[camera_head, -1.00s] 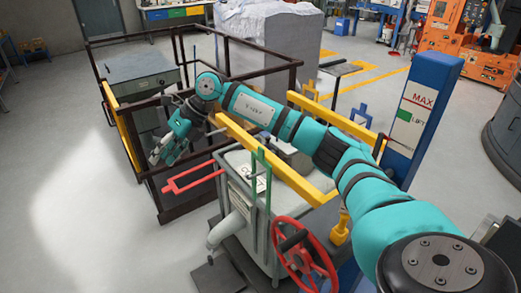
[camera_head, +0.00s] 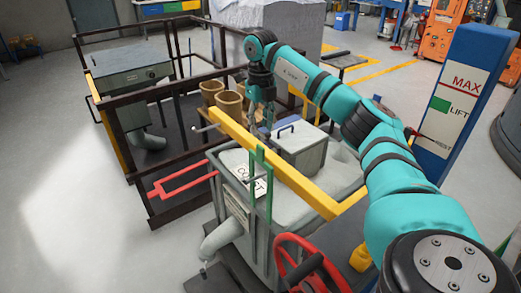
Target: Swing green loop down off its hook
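The green loop (camera_head: 270,192) is a narrow upright green frame at the front of the grey bin (camera_head: 230,199), beside a small white label. Its hook cannot be made out. My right gripper (camera_head: 264,117) points down behind the near yellow bar, above the back of the bin near the grey lidded box. It is up and behind the green loop, apart from it. Its fingers are small and dark, so I cannot tell whether they are open or shut. My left gripper is not in view.
The near yellow bar (camera_head: 290,178) crosses above the bin. A red fork (camera_head: 175,182) sticks out left and a red wheel (camera_head: 285,250) stands in front. A grey lidded box (camera_head: 302,150), tan buckets (camera_head: 229,105) and dark railings surround the gripper. The left floor is clear.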

